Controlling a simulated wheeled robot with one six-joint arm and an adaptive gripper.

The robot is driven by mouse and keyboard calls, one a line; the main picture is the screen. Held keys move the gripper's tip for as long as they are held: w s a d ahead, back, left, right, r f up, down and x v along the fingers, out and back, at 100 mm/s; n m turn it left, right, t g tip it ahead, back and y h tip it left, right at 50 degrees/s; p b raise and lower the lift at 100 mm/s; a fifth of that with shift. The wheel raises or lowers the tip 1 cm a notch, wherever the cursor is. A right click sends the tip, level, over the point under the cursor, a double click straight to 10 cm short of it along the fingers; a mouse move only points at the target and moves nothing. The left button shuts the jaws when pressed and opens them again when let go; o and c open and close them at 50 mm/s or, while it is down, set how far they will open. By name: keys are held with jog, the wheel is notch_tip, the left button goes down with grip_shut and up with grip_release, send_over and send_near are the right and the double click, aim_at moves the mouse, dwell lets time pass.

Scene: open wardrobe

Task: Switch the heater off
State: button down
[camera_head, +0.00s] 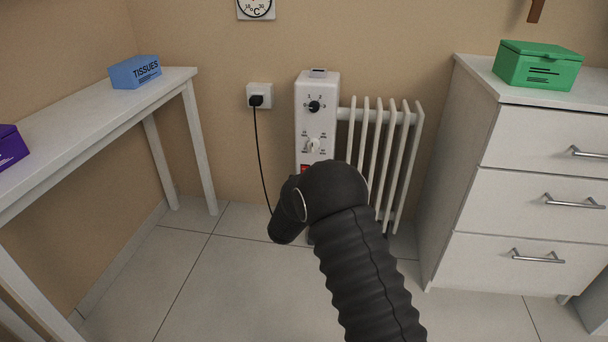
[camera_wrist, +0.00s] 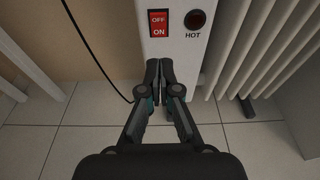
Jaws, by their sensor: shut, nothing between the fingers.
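The heater (camera_head: 318,121) is a white oil radiator standing against the wall, with a control panel on its left end. A black knob (camera_head: 314,106) and a light knob (camera_head: 313,145) show on the panel. In the wrist view, a red rocker switch (camera_wrist: 159,23) marked OFF above and ON below sits beside a dark red lamp (camera_wrist: 195,20) labelled HOT. The lamp looks dark. My gripper (camera_wrist: 159,64) is shut and empty, its fingertips in front of the panel below the switch. My arm hides the gripper and most of the switch in the head view.
A black plug (camera_head: 256,100) sits in the wall socket, its cord hanging left of the heater. A white table (camera_head: 100,92) with a tissue box (camera_head: 135,72) stands left. A drawer cabinet (camera_head: 530,150) with a green box (camera_head: 538,65) stands right. Tiled floor is clear at left.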

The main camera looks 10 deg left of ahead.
jog(key=w+f, duration=0.1)
jog(key=w, duration=1)
jog(key=shift+w+d, duration=0.2)
jog(key=shift+w, duration=0.15)
jog(key=shift+d, duration=0.1)
